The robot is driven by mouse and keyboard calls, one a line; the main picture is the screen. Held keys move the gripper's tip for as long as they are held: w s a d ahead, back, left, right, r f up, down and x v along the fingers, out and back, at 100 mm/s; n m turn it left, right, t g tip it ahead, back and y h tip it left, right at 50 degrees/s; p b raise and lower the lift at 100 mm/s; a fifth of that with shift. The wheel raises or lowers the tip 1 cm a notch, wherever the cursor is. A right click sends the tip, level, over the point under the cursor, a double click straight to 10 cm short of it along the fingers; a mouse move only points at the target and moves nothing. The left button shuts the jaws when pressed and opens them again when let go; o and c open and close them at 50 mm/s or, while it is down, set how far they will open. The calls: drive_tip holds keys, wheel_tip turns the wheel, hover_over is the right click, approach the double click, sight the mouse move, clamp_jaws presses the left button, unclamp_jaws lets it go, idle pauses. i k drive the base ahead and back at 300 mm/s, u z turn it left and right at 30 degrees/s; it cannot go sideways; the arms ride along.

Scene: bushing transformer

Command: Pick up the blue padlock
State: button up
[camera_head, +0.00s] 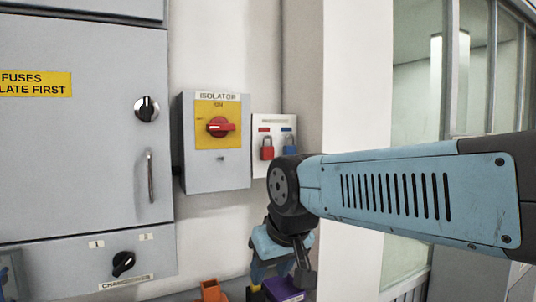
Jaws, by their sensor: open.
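The blue padlock (289,146) hangs on a small white wall board (261,121), to the right of a red padlock (267,148). Its lower part is close to my arm's wrist in the picture and may be partly covered by it. My gripper (280,274) points down at the bottom centre, well below the padlock and apart from it. Its jaws are open, with no padlock between them. The fingertips are hard to make out against the things behind them.
A grey isolator box (216,170) with a red rotary switch (220,127) is left of the board. A large grey cabinet (75,150) fills the left. Orange (212,290) and purple (284,290) items are low down. A glazed partition (420,90) is at right.

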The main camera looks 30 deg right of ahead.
sight(287, 149)
drive_tip(key=u, duration=0.5)
drive_tip(key=i, duration=0.15)
drive_tip(key=z, duration=3.5)
drive_tip(key=k, duration=0.85)
drive_tip(key=u, duration=0.25)
drive_tip(key=i, duration=0.15)
drive_tip(key=u, duration=0.5)
